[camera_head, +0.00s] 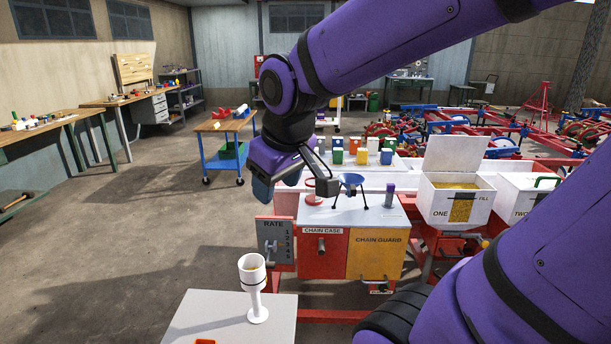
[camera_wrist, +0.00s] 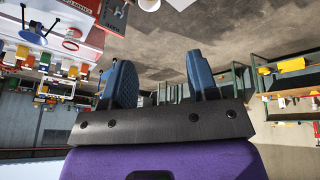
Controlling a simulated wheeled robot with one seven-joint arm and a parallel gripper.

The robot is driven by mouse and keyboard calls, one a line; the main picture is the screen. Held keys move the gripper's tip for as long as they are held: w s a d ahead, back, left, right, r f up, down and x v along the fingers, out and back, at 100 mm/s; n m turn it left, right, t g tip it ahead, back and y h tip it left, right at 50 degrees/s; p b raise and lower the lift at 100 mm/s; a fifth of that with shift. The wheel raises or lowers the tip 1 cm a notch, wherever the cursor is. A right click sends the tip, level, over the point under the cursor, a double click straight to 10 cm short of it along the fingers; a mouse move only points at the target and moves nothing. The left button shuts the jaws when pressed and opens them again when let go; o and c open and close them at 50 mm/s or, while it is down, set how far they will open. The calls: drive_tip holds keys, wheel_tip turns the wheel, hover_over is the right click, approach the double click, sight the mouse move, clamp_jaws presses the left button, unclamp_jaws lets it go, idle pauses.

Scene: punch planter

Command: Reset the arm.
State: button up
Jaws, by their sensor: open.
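My purple arm reaches across the head view from the upper right. My gripper (camera_head: 263,188) hangs at its end, left of the red machine's lidded chest and above the floor. In the wrist view my gripper (camera_wrist: 161,76) shows two blue fingers standing apart with nothing between them. The wrist picture looks upside down. In the head view the fingers are partly hidden by the wrist.
A white cup on a stem (camera_head: 252,273) stands on a pale table (camera_head: 190,318) below my gripper. The red and yellow chest (camera_head: 322,257) carries a blue funnel stand (camera_head: 352,181). A white seed box (camera_head: 446,210) stands right of it. Open floor lies left.

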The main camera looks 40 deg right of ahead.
drive_tip(key=s+r+m, duration=0.1)
drive_tip(key=s+r, duration=0.2)
drive_tip(key=s, duration=0.4)
drive_tip(key=shift+s+a+r+m+t+y, duration=0.3)
drive_tip(key=shift+s+r+t, duration=0.05)
drive_tip(key=shift+t, duration=0.05)
